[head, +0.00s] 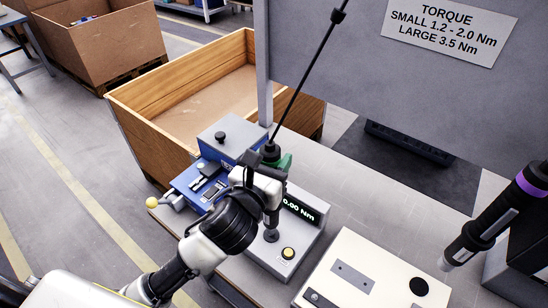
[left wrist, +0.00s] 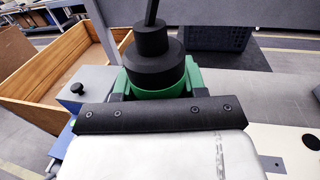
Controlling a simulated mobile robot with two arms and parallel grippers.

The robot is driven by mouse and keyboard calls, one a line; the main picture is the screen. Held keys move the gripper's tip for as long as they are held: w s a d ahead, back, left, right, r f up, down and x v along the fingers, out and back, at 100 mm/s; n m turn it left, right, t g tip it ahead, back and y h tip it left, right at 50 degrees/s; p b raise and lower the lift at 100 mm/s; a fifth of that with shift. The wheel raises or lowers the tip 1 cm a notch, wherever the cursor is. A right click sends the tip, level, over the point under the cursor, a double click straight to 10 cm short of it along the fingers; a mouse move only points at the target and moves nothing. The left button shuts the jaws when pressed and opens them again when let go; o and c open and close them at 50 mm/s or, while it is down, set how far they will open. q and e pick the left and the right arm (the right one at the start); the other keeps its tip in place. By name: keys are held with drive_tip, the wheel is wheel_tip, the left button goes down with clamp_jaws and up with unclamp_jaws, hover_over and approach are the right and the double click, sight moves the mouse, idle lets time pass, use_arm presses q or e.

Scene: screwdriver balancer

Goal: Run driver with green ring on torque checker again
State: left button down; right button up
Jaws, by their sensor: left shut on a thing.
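The driver with the green ring (head: 285,163) hangs from a thin black line that rises to the upper right. My left gripper (head: 270,168) is shut on it. In the left wrist view the gripper's fingers (left wrist: 158,88) sit on either side of the green ring (left wrist: 150,91), below the driver's black top (left wrist: 152,60). The torque checker (head: 296,240) is a grey box whose display reads 0.00 Nm, with a yellow button. The driver's lower end is over the checker's black socket (head: 271,236). My gripper partly hides it, so I cannot tell whether they touch.
A blue device (head: 203,183) and a blue-grey box (head: 232,135) stand left of the checker. A cream plate (head: 375,270) lies to its right. A driver with a purple ring (head: 500,210) is at the far right. A grey panel (head: 400,85) with a torque sign stands behind.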

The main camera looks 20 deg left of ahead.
sight(273, 148)
use_arm(q)
drive_tip(key=shift+f, duration=0.7)
drive_tip(key=shift+s+f+b, duration=0.1)
drive_tip(key=shift+f+b, duration=0.5)
drive_tip(key=shift+f, duration=0.1)
idle(1.4)
drive_tip(key=shift+r+p, duration=0.8)
drive_tip(key=shift+p, duration=0.2)
wheel_tip(273, 148, up, 5)
drive_tip(key=p, duration=0.5)
drive_tip(key=shift+p, duration=0.35)
drive_tip(key=shift+f, duration=0.25)
